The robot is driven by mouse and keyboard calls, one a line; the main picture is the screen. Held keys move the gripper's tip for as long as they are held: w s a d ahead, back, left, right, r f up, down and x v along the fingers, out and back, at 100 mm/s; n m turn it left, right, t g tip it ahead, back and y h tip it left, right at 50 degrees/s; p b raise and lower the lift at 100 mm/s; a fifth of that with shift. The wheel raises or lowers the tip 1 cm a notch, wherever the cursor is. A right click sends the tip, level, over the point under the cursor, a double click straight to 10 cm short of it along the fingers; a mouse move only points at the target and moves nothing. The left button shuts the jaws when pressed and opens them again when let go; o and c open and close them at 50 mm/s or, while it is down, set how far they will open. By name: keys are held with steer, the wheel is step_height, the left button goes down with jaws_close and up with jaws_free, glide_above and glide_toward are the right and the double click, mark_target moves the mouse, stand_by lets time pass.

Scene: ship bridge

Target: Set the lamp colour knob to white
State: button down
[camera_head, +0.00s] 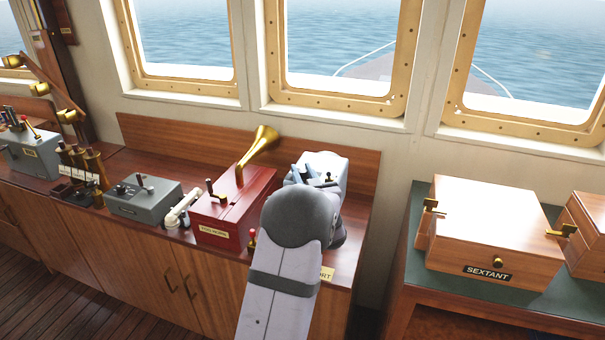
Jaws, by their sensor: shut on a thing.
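A pale grey-white box (339,163) stands at the right end of the wooden console, with small dark controls on its top. My arm reaches over from the front and covers much of it. My gripper (303,174) is at the left part of the box's top, shut on a small control there, which I take for the lamp colour knob. The knob itself is hidden by the fingers and arm, so its setting cannot be read. A small dark lever (328,178) shows on the box just right of the gripper.
A red box (228,218) with a brass horn (262,143) stands close left of my arm. A white handset (183,207) and grey box (143,198) are further left. A sextant case (487,230) sits on the right table.

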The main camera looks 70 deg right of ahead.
mark_target(303, 174)
steer(key=shift+r, duration=0.15)
steer(key=c, duration=1.5)
jaws_free()
steer(key=b+v, duration=0.2)
steer(key=v, duration=0.5)
steer(key=shift+s+a, duration=0.1)
steer(key=shift+a, duration=0.05)
